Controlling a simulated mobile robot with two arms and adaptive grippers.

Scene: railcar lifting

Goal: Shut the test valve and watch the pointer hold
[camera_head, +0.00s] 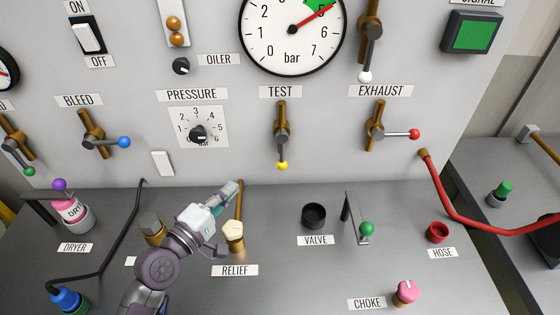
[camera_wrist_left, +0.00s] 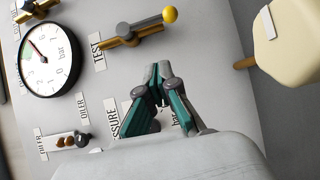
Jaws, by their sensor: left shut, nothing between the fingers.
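The test valve (camera_head: 282,118) is brass, under the TEST label on the grey panel. Its lever hangs straight down in line with the pipe and ends in a yellow ball (camera_head: 282,165). The valve's yellow ball also shows in the left wrist view (camera_wrist_left: 170,15). The round bar gauge (camera_head: 280,45) has its red pointer at about 5, by the green band. My left gripper (camera_head: 232,188) is below and left of the lever, apart from it. In the left wrist view its fingertips (camera_wrist_left: 160,76) are together and empty. My right gripper is not in view.
The pressure knob (camera_head: 198,133) is left of the test valve. The exhaust valve (camera_head: 376,126) with its red-ball lever crosswise is to the right. A cream-topped relief piece (camera_head: 234,234) stands close to my left gripper. A green-ball lever (camera_head: 366,229) stands on the bench.

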